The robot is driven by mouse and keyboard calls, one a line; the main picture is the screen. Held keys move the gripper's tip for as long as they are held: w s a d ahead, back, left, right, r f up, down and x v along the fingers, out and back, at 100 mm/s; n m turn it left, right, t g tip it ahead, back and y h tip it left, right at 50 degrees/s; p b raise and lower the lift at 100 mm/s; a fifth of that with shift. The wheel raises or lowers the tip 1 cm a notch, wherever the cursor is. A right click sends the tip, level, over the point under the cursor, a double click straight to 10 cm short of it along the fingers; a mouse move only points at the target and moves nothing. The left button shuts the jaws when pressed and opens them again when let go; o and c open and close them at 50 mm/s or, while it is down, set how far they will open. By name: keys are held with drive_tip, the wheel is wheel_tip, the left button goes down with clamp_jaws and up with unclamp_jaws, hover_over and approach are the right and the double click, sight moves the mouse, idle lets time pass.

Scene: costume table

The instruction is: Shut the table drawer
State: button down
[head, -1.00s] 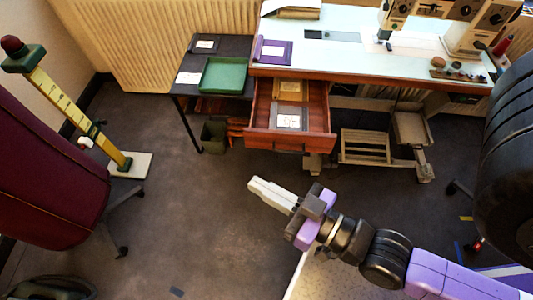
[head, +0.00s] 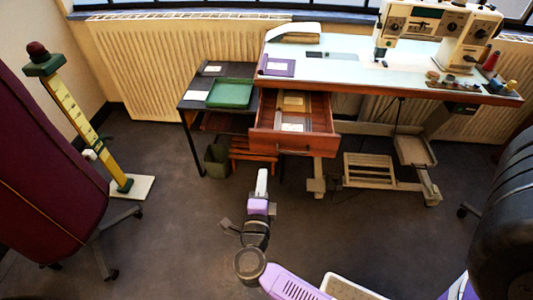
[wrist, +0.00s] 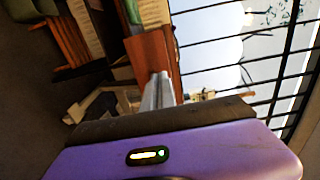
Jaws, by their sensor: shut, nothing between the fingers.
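The table drawer (head: 275,143) stands pulled out under the sewing table (head: 350,78), its reddish-brown wooden front facing me. Inside lie a tan item (head: 293,104) and a grey item with a white label (head: 292,127). My gripper (head: 262,173) is shut and empty, in front of the drawer toward its left side and apart from it in the head view. In the wrist view, the shut fingers (wrist: 158,90) point toward a reddish-brown wooden panel (wrist: 150,52), which looks like the drawer front. The wrist view does not show how wide the gap is.
A low dark side table (head: 190,103) with a green tray (head: 231,93) stands left of the drawer. A green bin (head: 217,160) is below it. A pedal frame (head: 368,170) stands to the right. A dress form (head: 45,170) is at far left. The floor before the drawer is clear.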

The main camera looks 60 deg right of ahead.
sight(269, 136)
drive_tip(key=b+x, duration=0.1)
drive_tip(key=x, duration=1.3)
drive_tip(key=shift+s+d+r, duration=0.1)
drive_tip(key=shift+d, duration=0.45)
drive_tip(key=b+x, duration=0.7)
drive_tip(key=x, duration=1.8)
drive_tip(key=shift+w+d+b, duration=0.2)
drive_tip(key=shift+d+b, duration=0.1)
drive_tip(key=shift+b, duration=0.05)
drive_tip(key=shift+d+r, duration=0.15)
drive_tip(key=shift+d, duration=0.1)
